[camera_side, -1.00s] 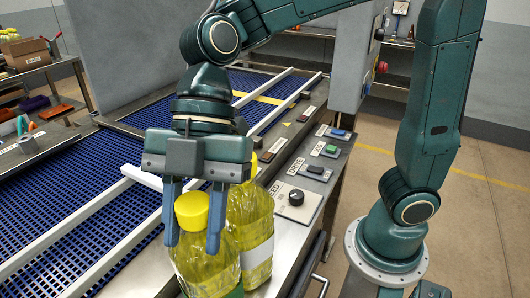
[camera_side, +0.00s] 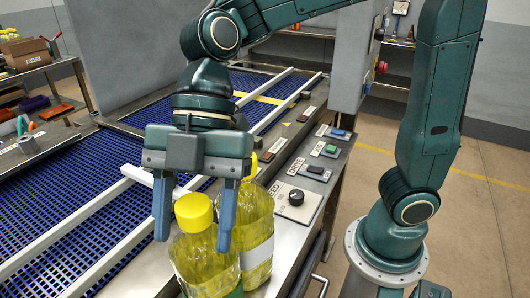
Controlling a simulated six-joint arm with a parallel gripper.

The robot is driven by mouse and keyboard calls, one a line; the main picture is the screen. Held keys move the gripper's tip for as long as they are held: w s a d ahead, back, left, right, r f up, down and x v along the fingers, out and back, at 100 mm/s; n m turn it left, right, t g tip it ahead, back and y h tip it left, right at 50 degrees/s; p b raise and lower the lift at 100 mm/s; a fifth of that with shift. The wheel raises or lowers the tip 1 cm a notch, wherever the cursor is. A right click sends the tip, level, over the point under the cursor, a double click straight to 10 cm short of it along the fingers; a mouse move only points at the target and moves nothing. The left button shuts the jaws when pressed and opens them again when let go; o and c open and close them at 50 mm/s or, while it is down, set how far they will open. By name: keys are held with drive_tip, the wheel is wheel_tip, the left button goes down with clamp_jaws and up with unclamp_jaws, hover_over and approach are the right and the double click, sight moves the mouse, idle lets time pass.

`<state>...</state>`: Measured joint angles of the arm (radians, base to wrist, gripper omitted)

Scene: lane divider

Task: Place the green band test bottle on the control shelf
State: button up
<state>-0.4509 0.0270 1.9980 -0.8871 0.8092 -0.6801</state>
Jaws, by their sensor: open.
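A clear bottle of yellow liquid with a yellow cap (camera_side: 207,268) stands at the bottom middle of the side view. A bit of green shows low on its right side, and its base is cut off by the frame. A second similar bottle (camera_side: 258,215), with a pale band, stands close behind it to the right. My gripper (camera_side: 192,243) is open, pointing down, with one finger on each side of the front bottle's cap and upper body. I cannot tell whether the fingers touch it. I cannot make out which surface is the control shelf.
A blue mesh conveyor (camera_side: 75,205) with white divider rails (camera_side: 95,208) runs to the left. A metal ledge with a black knob (camera_side: 296,198) and green (camera_side: 331,149) and blue (camera_side: 339,132) buttons lies to the right. A side bench (camera_side: 45,140) holds boxes and tools.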

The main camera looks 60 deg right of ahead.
drive_tip(key=shift+v, duration=3.6)
drive_tip(key=w+d+r+m+t+y, duration=0.2)
drive_tip(key=d+r+m+t, duration=0.2)
drive_tip(key=m+t, duration=0.3)
drive_tip(key=s+d+f+m+h, duration=0.4)
drive_tip(key=d+m, duration=0.3)
drive_tip(key=d, duration=0.3)
drive_tip(key=s+d+f+m+h, duration=0.4)
drive_tip(key=d+f+m, duration=0.3)
drive_tip(key=d, duration=0.3)
drive_tip(key=shift+d+m+t, duration=0.3)
drive_tip(key=shift+s+f, duration=0.1)
drive_tip(key=shift+f, duration=0.05)
